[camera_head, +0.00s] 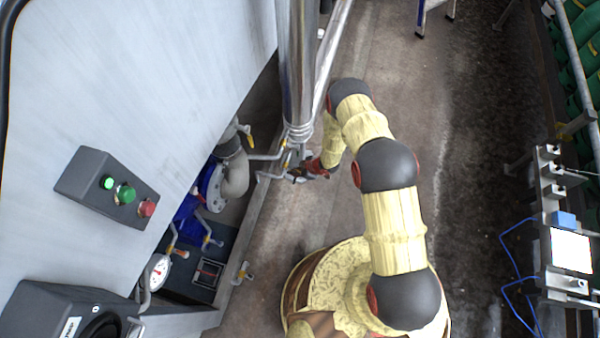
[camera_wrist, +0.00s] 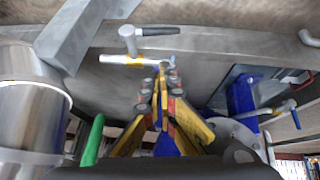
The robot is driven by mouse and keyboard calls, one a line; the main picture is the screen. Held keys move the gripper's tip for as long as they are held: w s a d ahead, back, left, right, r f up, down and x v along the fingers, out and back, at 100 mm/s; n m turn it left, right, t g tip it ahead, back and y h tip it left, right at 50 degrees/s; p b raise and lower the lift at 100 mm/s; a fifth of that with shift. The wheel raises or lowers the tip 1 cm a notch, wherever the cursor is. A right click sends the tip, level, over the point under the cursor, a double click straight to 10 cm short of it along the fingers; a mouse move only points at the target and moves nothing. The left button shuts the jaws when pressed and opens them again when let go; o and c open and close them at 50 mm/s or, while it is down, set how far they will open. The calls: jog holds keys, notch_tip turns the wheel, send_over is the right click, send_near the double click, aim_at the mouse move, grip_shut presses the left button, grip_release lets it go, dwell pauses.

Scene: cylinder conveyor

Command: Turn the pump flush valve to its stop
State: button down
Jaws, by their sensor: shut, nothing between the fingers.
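My gripper (camera_head: 300,174) is low beside the foot of the steel column in the head view. In the wrist view my gripper (camera_wrist: 162,68) is shut and empty, its fingertips together at the right end of a pale lever with a yellow collar (camera_wrist: 118,59). Contact is unclear. A grey stem with a second lever (camera_wrist: 155,31) stands just beyond it. In the head view, lever valves (camera_head: 265,156) lie left of my gripper, partly hidden. Another lever valve (camera_wrist: 284,107) is by the blue pump (camera_wrist: 240,95). No label shows which is the pump flush valve.
The steel column (camera_head: 297,70) rises close beside my gripper. A grey pipe elbow (camera_head: 236,175) and the machine wall (camera_head: 150,70) are to the left. A gauge (camera_head: 158,271) and button box (camera_head: 108,188) are nearer. Floor to the right (camera_head: 415,110) is clear.

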aim_at(295, 179)
jog(key=f, duration=0.1)
jog(key=f+b, duration=0.1)
jog(key=f, duration=0.1)
jog(key=f+b, duration=0.1)
jog(key=shift+w+d+f, duration=0.2)
jog(key=shift+w+f, duration=0.1)
jog(key=shift+f, duration=0.1)
